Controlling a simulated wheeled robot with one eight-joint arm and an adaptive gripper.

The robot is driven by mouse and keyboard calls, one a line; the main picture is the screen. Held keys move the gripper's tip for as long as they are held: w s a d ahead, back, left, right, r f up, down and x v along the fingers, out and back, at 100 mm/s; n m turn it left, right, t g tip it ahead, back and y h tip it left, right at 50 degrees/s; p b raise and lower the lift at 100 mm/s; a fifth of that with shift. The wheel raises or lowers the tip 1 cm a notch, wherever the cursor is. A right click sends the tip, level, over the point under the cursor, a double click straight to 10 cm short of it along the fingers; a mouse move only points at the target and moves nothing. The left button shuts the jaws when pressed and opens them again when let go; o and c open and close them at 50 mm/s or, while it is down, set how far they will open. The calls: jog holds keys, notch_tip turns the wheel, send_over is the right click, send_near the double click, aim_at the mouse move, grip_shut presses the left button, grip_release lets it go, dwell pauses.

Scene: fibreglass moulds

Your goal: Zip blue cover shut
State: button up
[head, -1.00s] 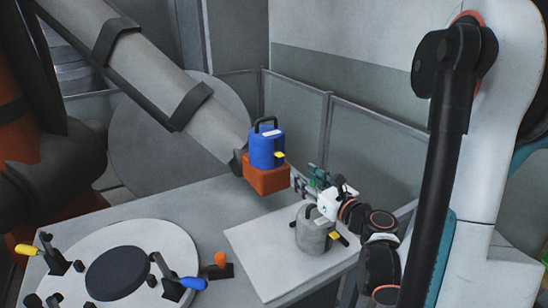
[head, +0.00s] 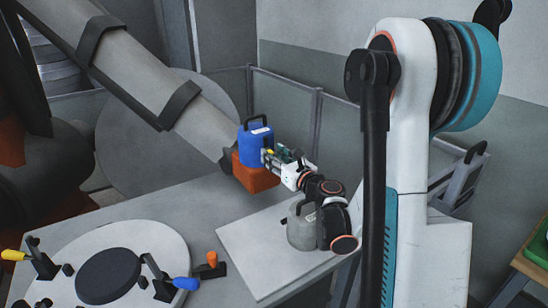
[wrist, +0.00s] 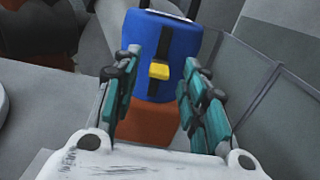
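The blue cover (head: 256,148) is upright with a black handle on top and a white label. It sits on an orange block (head: 254,177) at the end of a large grey arm. In the wrist view the cover (wrist: 185,40) has a dark vertical strip with a yellow pull tab (wrist: 160,70) on it. My gripper (wrist: 161,62) is open, its teal fingers on either side of the tab with gaps to it. In the head view my gripper (head: 270,157) is at the cover's right side and hides part of it. The tab is barely visible there.
A grey cover (head: 300,232) stands on a pale board (head: 240,240) below my arm, partly hidden by it. A round white plate (head: 165,238) with a dark disc and several coloured-handle clamps lies at left. A railing (head: 335,135) runs behind.

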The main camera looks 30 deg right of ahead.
jog(key=shift+w, duration=0.35)
jog(key=shift+c, duration=0.6)
grip_shut()
notch_tip(320, 180, down, 4)
jog(key=b, duration=0.3)
jog(key=shift+r, duration=0.15)
jog(key=shift+o, duration=0.6)
grip_release()
